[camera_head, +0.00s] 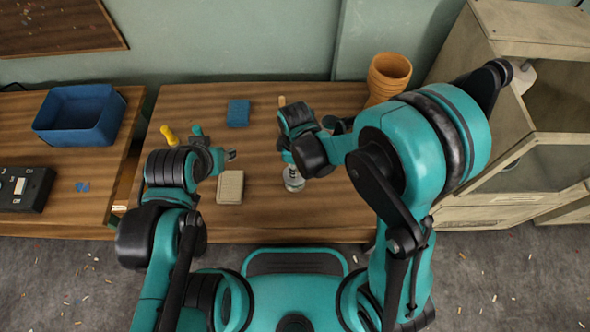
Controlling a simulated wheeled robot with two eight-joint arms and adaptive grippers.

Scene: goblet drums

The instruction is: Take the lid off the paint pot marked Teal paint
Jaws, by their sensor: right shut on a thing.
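A small pale pot (293,181) stands on the wooden table below my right gripper; its label is too small to read. My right gripper (289,160) points down at the top of this pot and is shut on what looks like its lid, mostly hidden by the fingers. I cannot tell whether the lid is seated or raised. My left gripper (231,156) is to the left, above the table and apart from the pot; its fingers are too small to show whether they are open.
A beige block (230,187) lies left of the pot, and a blue block (238,113) lies behind. A yellow-handled thing (169,135) is at left. A blue bin (80,114) sits on the side table. A shelf unit (530,120) stands right.

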